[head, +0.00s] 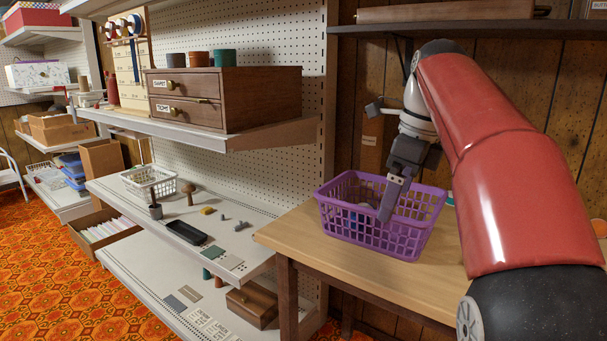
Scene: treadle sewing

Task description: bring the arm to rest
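My red arm (515,165) comes in from the right and bends down over the wooden table. My gripper (388,208) points down at the purple basket (382,238), with its grey finger overlapping the basket's opening. Only one finger shows clearly, so I cannot tell whether the gripper is open or shut. I also cannot tell whether it touches the basket. Something small and dark shows inside the basket, partly hidden by the basket wall and the finger.
The wooden table (310,236) has bare room left of the basket. Metal shelving (255,262) stands to the left, with a two-drawer wooden cabinet (262,97), a white basket (150,179) and a black tray (187,232). A dark wall shelf (470,29) runs above the arm.

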